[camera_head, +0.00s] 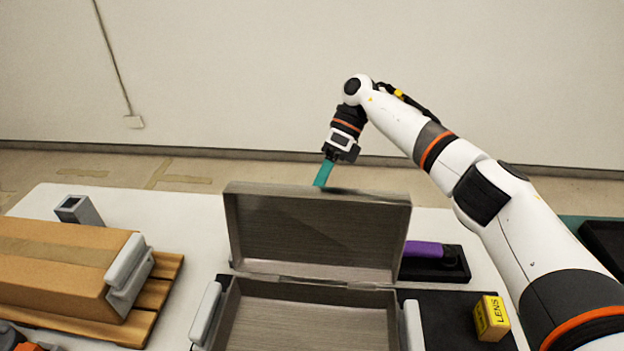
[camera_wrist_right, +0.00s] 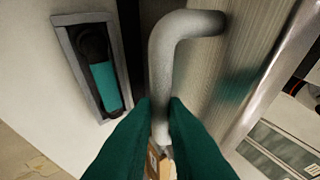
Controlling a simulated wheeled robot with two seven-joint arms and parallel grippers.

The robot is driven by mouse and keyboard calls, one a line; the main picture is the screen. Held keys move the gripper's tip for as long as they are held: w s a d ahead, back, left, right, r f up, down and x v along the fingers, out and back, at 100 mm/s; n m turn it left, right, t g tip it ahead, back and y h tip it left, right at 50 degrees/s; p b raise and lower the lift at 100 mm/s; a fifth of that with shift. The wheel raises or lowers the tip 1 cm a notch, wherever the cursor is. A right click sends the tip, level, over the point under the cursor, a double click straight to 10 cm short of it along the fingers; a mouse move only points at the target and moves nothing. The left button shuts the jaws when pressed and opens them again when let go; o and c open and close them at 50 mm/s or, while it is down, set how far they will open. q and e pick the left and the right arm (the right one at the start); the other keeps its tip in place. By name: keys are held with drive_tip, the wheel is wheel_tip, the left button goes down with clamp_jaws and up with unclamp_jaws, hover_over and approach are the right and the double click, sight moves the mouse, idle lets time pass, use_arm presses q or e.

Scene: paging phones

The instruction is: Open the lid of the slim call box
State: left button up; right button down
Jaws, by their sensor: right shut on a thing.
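The slim call box (camera_head: 312,286) is a grey metal box on the table in the head view. Its lid (camera_head: 315,235) stands raised, close to upright, along the back edge, with the inside bare and facing me. My right gripper (camera_head: 322,178) is behind the lid's top edge, its teal fingers partly hidden by the lid. In the right wrist view, my right gripper (camera_wrist_right: 161,112) is shut on a grey bent handle (camera_wrist_right: 166,55) beside a ribbed grey panel (camera_wrist_right: 238,55). My left gripper is not in view.
A purple handset (camera_head: 425,249) lies in a dark cradle behind the box. A yellow lens box (camera_head: 490,318) stands at right. A brown carton (camera_head: 60,262) sits on a wooden pallet at left. The right wrist view shows a teal handset (camera_wrist_right: 106,86) in a grey frame.

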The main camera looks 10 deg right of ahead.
drive_tip(key=shift+a+f, duration=0.1)
drive_tip(key=shift+f, duration=0.45)
drive_tip(key=c, duration=1.8)
unclamp_jaws()
drive_tip(key=shift+o, duration=1.3)
drive_tip(key=shift+w+a, duration=0.1)
drive_tip(key=shift+o, duration=0.4)
drive_tip(key=shift+w+a+r, duration=0.1)
drive_tip(key=shift+w, duration=0.05)
wheel_tip(320, 180, up, 10)
drive_tip(key=b, duration=0.1)
drive_tip(key=shift+b, duration=0.35)
